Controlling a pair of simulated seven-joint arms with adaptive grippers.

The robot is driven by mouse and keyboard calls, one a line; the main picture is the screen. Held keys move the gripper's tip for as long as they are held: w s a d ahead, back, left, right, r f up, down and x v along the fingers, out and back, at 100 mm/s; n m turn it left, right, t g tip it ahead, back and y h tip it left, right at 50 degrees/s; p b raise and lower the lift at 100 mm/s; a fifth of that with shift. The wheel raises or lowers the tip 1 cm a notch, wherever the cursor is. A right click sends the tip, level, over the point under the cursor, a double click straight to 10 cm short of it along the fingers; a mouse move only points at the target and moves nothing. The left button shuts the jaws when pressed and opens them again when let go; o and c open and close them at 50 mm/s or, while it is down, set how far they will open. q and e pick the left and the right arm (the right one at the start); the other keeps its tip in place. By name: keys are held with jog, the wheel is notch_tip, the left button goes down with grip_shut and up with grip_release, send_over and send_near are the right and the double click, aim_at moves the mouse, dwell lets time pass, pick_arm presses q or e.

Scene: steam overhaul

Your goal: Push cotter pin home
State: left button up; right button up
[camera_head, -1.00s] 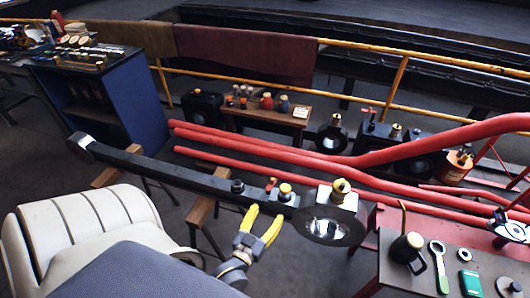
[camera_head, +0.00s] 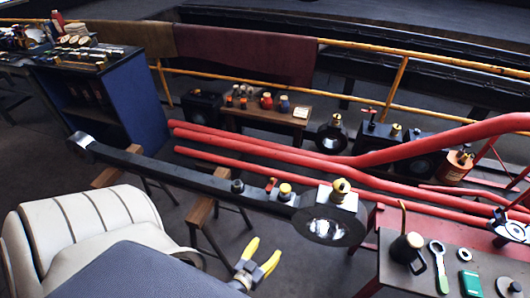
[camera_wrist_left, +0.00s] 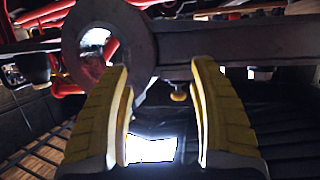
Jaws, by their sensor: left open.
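A long black connecting rod (camera_head: 170,170) lies across the wooden trestles. Its round end (camera_head: 325,228) is at the right, with a brass fitting (camera_head: 341,188) on top. On the rod are a small red piece (camera_head: 271,185), a yellow-topped black piece (camera_head: 285,191) and a black knob (camera_head: 237,187). I cannot tell which is the cotter pin. My left gripper (camera_head: 267,246) is open and empty, below and in front of the rod, apart from it. In the left wrist view, a small brass-coloured knob (camera_wrist_left: 178,93) shows beneath the rod, beyond the open fingers (camera_wrist_left: 162,75).
Red pipes (camera_head: 300,160) run behind the rod. A tool table (camera_head: 450,255) with a green-handled wrench (camera_head: 438,262) is at the lower right. A blue cabinet (camera_head: 130,105) stands at the back left.

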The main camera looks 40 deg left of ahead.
pick_arm(q)
jog(key=s+d+f+g+h, duration=0.1)
jog(key=s+d+f+g, duration=0.1)
jog(key=f, duration=0.7)
jog(key=shift+s+d+f+m, duration=0.3)
jog(key=shift+s+d+m, duration=0.15)
jog(key=shift+s, duration=0.5)
jog(key=s+d+f+m+g+h, duration=0.15)
jog(key=s+f+g, duration=0.25)
jog(key=s+f, duration=0.55)
jog(key=s+d+f+m+g, duration=0.1)
jog(key=s+d+f+g, duration=0.2)
jog(key=s+f, duration=0.7)
jog(key=s+a+f+m+g, duration=0.2)
jog(key=s+a+f+g, duration=0.1)
jog(key=s+a+f, duration=0.3)
jog(key=shift+s+f+g, duration=0.3)
jog(key=shift+s+f, duration=0.55)
jog(key=shift+f, duration=0.1)
